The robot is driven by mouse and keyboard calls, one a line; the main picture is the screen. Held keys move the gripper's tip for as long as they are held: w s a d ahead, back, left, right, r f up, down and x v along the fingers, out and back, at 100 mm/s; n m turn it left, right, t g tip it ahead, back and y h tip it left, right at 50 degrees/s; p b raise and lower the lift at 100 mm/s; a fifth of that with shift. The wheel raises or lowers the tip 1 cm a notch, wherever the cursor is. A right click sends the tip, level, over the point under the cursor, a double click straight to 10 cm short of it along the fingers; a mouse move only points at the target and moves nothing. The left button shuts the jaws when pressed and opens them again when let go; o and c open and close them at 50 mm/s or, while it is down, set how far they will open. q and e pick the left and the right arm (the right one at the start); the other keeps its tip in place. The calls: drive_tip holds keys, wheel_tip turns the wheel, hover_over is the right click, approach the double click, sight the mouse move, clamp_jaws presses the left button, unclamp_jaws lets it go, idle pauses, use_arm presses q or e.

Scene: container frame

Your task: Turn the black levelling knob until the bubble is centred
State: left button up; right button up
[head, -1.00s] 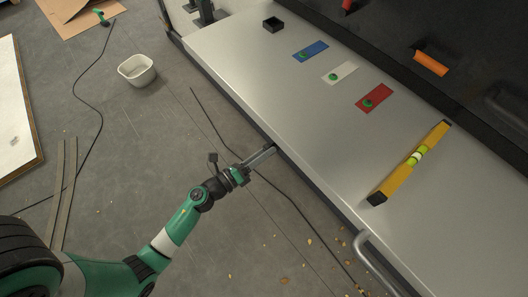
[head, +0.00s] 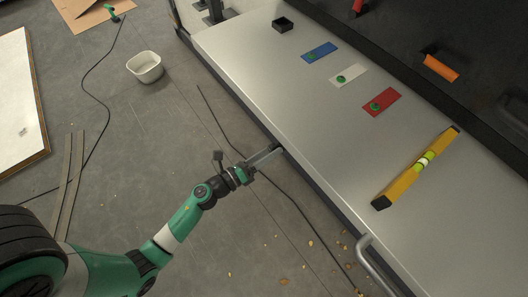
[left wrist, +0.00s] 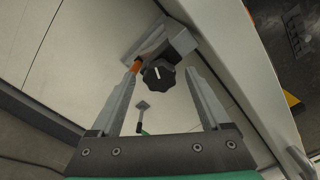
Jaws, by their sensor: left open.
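The black levelling knob (left wrist: 158,76) has a lobed rim and a white mark pointing up in the left wrist view. It sits on a grey block under the bench's edge. My left gripper (left wrist: 164,72) is open, one finger on each side of the knob with gaps showing. I cannot tell how deep the knob sits between the fingertips. In the head view the left gripper (head: 272,153) is at the bench's front edge. A yellow spirit level (head: 405,180) lies on the bench. Its green vial (head: 425,161) shows, but the bubble is too small to judge. My right gripper is out of view.
The metal bench top (head: 300,110) holds blue (head: 323,50), white (head: 352,71) and red (head: 386,100) plates with green knobs, and a black box (head: 282,25). A metal handle (head: 375,262) juts from the front edge. A cable (head: 232,135) and white tub (head: 145,68) are on the floor.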

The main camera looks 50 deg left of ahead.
use_arm(q)
drive_tip(key=s, duration=1.1)
drive_tip(key=shift+s, duration=0.35)
idle(0.5)
